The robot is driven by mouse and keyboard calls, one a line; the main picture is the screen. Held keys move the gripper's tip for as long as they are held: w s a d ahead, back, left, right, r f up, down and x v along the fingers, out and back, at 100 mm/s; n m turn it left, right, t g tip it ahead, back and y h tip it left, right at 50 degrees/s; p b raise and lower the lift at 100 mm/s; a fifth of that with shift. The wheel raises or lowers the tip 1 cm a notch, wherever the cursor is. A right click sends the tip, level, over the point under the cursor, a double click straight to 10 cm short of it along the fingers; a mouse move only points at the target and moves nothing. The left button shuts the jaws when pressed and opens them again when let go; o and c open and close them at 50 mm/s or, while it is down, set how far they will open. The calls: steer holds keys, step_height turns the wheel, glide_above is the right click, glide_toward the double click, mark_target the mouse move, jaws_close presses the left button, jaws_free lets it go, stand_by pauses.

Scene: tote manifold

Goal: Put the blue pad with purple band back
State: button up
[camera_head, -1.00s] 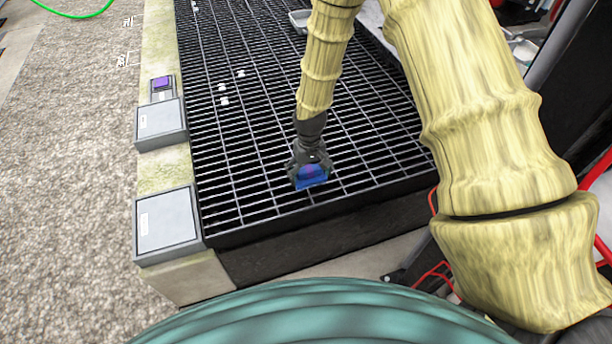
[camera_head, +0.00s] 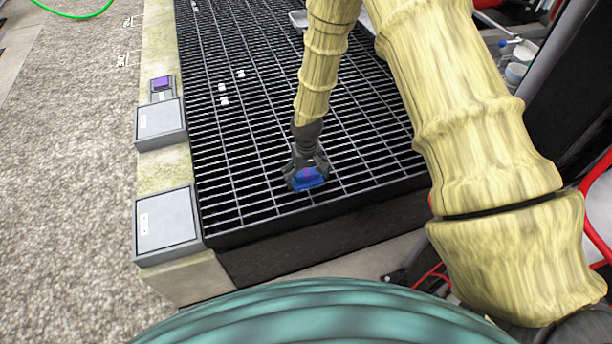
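The blue pad with a purple band (camera_head: 309,180) is at the tip of my gripper (camera_head: 306,174), over the near part of the black grating (camera_head: 250,207). My gripper points down toward the grating and its dark fingers sit at both sides of the pad, shut on it. The purple shows as a small patch in the middle of the blue. I cannot tell how high the pad is above the bars.
Two grey boxes with pale lids (camera_head: 166,221) (camera_head: 160,120) and a small holder with a purple top (camera_head: 162,84) stand along the grating's left ledge. Small white pieces (camera_head: 223,100) lie on the grating. A grey tray (camera_head: 299,20) is at the back.

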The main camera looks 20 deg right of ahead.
mark_target(307, 172)
steer(key=shift+r, duration=0.1)
step_height(307, 172, up, 12)
steer(key=shift+y, duration=0.5)
steer(key=s+f, duration=0.9)
steer(key=f, duration=0.1)
steer(key=shift+s+a+p, duration=0.3)
steer(key=shift+p, duration=0.05)
steer(key=s+d+f, duration=0.1)
steer(key=s+f, duration=0.2)
steer(key=s, duration=0.6)
steer(key=s+d+f, duration=0.1)
steer(key=s+f, duration=0.2)
steer(key=s, duration=0.6)
steer(key=s+d+f+h, duration=0.1)
steer(key=s+f, duration=0.3)
steer(key=s, duration=0.4)
steer(key=shift+s+d+m, duration=0.4)
steer(key=shift+r, duration=0.1)
